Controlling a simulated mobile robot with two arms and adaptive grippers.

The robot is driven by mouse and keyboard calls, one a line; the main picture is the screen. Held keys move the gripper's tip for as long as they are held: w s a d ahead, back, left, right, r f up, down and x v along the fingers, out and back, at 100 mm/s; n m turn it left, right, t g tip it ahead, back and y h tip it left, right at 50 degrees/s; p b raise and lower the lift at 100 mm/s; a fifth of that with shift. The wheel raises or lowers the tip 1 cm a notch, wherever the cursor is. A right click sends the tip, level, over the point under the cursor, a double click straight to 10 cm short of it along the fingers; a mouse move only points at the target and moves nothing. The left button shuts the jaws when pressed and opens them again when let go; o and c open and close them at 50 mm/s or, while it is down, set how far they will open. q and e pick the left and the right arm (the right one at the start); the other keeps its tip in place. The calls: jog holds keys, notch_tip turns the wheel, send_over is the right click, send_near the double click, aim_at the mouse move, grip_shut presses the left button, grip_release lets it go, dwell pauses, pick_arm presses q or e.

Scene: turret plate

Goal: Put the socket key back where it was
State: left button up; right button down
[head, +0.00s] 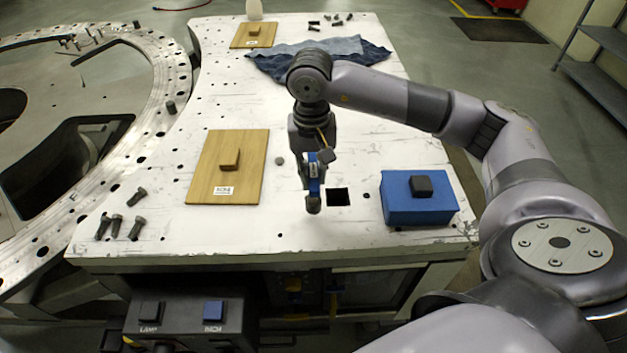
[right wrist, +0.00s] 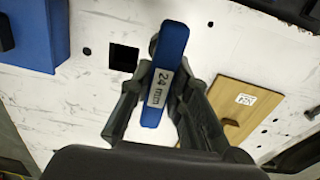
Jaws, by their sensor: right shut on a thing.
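The socket key (head: 314,188) has a blue handle and a dark socket end that hangs downward over the white table in the head view. In the right wrist view the key's blue bar (right wrist: 170,50) carries a "24 mm" label and lies between the two fingers. My right gripper (head: 313,165) is shut on the key; its fingers (right wrist: 162,88) also show in the right wrist view. A black square (head: 339,197) on the table is just right of the socket end. I cannot tell whether the socket end touches the table. My left gripper is not in view.
A wooden board (head: 208,178) with a block handle lies to the left. A blue box (head: 418,211) with a dark block (head: 421,186) on it stands to the right. Several loose bolts (head: 136,197) lie at the left edge. Blue cloth (head: 352,50) lies behind.

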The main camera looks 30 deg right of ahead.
notch_tip(320, 180, down, 4)
jog(key=shift+r+p, duration=0.15)
jog(key=shift+p, duration=0.45)
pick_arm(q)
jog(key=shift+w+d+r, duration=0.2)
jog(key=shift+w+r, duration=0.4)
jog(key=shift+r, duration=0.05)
pick_arm(e)
jog(key=shift+f+b, duration=0.2)
jog(key=shift+b, duration=0.1)
jog(key=c, duration=1.5)
grip_release()
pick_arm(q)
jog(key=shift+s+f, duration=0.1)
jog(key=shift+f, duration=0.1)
